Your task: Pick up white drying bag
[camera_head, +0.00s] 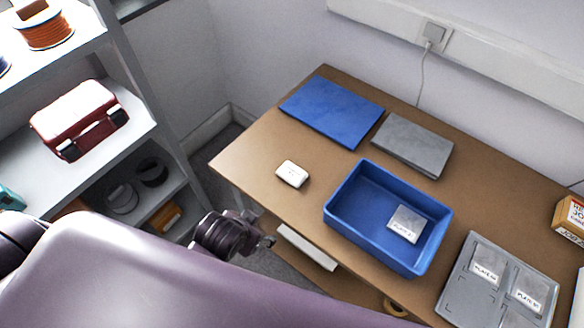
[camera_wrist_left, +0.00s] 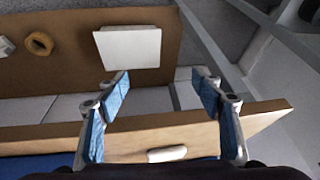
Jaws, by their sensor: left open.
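A small white puffy packet, which looks like the white drying bag (camera_head: 292,174), lies alone on the brown table (camera_head: 255,150) near its left end. In the left wrist view the drying bag (camera_wrist_left: 167,154) shows low in the picture, between the lower parts of the two fingers and just inside the table edge. My left gripper (camera_head: 262,228) is beside the table's near edge, apart from the bag. In the left wrist view my left gripper (camera_wrist_left: 162,105) is open with nothing between its blue-padded fingers. My right gripper is not in view.
A blue bin (camera_head: 343,213) with a labelled packet (camera_head: 407,223) stands right of the bag. A blue mat (camera_head: 332,110) and a grey case (camera_head: 412,145) lie behind. A grey tray (camera_head: 455,295) is at right. A lower shelf bears a white panel (camera_head: 307,248) and tape roll (camera_head: 395,308).

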